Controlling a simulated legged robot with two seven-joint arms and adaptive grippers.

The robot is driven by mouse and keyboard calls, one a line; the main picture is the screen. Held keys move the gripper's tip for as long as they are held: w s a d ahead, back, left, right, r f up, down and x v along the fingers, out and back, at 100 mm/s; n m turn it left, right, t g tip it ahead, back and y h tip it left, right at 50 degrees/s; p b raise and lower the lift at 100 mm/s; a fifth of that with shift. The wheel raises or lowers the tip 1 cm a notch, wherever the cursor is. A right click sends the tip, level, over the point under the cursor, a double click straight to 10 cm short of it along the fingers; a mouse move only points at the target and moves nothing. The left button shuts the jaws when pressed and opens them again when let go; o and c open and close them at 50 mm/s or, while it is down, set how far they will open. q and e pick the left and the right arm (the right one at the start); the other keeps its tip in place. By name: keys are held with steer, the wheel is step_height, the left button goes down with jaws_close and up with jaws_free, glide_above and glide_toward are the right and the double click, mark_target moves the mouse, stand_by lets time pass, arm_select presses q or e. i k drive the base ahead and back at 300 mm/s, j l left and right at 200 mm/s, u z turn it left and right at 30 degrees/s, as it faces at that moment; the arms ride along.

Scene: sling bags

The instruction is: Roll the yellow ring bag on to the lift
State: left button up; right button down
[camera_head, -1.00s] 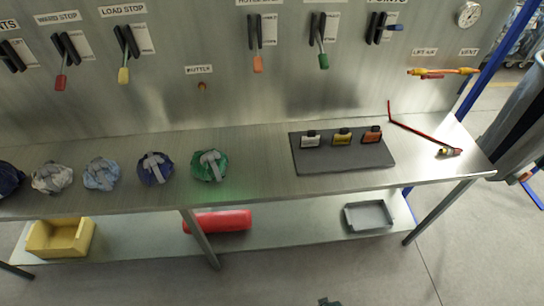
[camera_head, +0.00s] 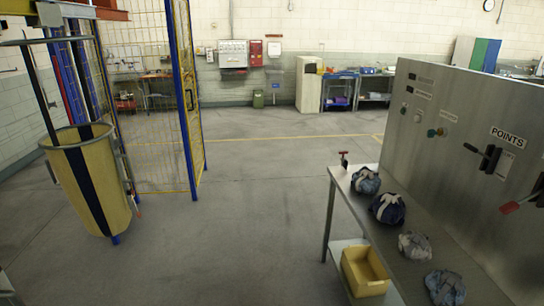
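A yellow bag (camera_head: 85,190) with a dark vertical stripe and a dark rim stands upright at the left, slightly tilted in the picture. A dark pole and a ring (camera_head: 45,40) show above it; how they join the bag is unclear. Behind it is a yellow mesh cage (camera_head: 145,90) with blue posts (camera_head: 182,100); I cannot tell whether this is the lift. The bag is in front of the cage, and its base is partly hard to make out. Neither of my grippers is in view.
A metal bench (camera_head: 420,250) with several cloth bundles (camera_head: 388,208) runs along the right, beside a tall control panel (camera_head: 450,130). A yellow bin (camera_head: 364,271) is on its lower shelf. The grey floor (camera_head: 240,230) between bag and bench is clear.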

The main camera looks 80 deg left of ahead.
mark_target(84, 158)
steer(key=u, duration=3.9)
steer(key=i+l+u, duration=0.1)
steer(key=i, duration=0.25)
